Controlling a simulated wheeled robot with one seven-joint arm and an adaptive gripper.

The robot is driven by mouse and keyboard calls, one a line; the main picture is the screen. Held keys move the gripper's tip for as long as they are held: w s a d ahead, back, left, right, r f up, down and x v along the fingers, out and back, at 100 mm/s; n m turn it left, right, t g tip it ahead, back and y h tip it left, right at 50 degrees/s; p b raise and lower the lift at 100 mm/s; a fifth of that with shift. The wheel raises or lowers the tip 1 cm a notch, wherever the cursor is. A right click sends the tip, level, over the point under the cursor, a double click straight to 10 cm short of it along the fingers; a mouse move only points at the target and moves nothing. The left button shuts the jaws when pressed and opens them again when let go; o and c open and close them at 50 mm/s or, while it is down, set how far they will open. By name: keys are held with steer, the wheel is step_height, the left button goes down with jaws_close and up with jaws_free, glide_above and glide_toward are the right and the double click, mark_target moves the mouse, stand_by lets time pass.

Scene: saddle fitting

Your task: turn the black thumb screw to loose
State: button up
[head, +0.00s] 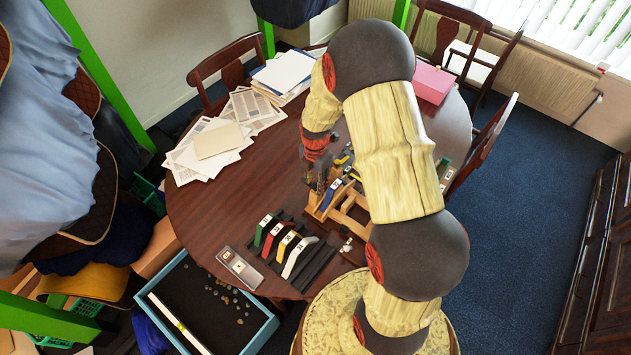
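My gripper (317,184) is small and dark in the head view, pointing down at the left end of a light wooden frame (351,212) on the round table. I cannot tell whether its fingers are open, shut or touching anything. The frame carries a blue piece (330,193) and some yellow and black parts beside my gripper. My own arm covers the frame's right side. I cannot make out the black thumb screw; it may be hidden by my gripper or too small to see.
Left of the frame, a black rack (318,263) holds green, red, yellow and white angled pieces. A grey tray (240,268) lies beside it. Papers (212,146) and a pink box (432,83) are farther back. A blue-rimmed bin (262,337) stands in front of the table.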

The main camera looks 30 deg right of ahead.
mark_target(315, 185)
step_height(315, 185, up, 12)
stand_by(0.6)
stand_by(0.4)
